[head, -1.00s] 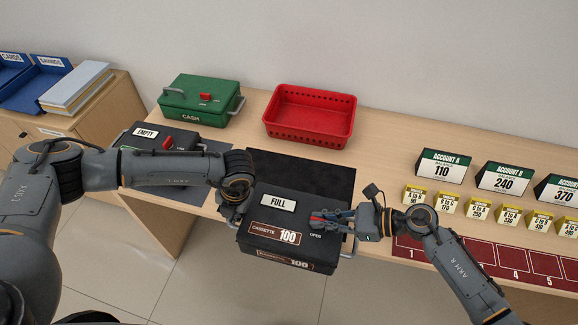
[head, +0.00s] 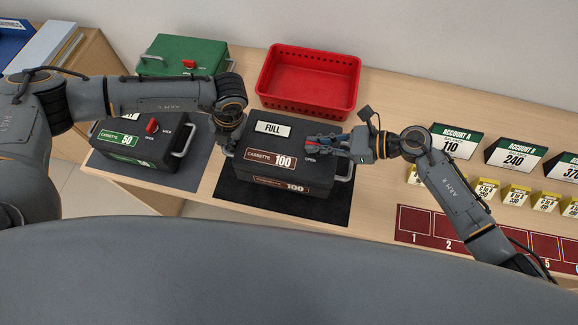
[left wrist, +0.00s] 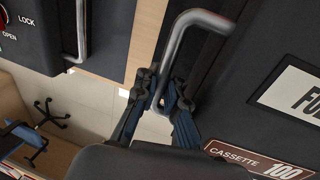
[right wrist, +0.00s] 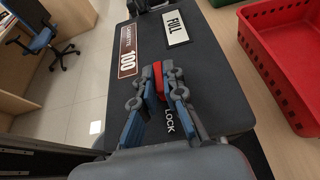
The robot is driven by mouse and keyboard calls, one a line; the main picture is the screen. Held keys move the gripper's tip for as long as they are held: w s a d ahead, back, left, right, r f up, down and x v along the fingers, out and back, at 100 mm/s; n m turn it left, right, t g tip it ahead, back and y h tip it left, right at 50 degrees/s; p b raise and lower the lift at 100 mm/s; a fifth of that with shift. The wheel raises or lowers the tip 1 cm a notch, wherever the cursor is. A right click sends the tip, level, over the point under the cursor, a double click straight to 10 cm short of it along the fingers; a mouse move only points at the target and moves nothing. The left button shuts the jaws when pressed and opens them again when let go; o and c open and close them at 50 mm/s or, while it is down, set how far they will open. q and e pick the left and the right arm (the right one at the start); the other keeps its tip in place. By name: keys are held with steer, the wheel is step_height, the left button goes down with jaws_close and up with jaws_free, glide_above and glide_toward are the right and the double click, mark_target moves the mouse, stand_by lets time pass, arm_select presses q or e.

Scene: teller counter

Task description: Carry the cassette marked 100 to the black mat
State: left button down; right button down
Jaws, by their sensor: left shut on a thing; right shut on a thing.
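The black cassette marked 100 (head: 300,178), with a FULL label, is over the black mat (head: 240,190); bare mat shows in front of it. Whether it rests on the mat or hangs just above is unclear. My left gripper (head: 230,143) is shut on its left handle (left wrist: 190,50), as the left wrist view shows (left wrist: 158,98). My right gripper (head: 322,144) is shut on the red knob (right wrist: 158,78) on its lid; the fingers in the right wrist view (right wrist: 160,82) partly hide the knob. The right handle (head: 346,170) is free.
A black cassette marked 50 (head: 125,142) stands on a grey mat to the left. A green cash box (head: 185,52) and a red basket (head: 308,82) are behind. Account signs (head: 455,141), small yellow tags and a red numbered strip (head: 415,222) lie right.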

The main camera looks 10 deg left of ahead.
mark_target(314, 155)
arm_select(q)
steer(key=shift+w+d+f, duration=0.1)
steer(key=shift+d, duration=0.25)
arm_select(e)
steer(key=shift+a, duration=0.3)
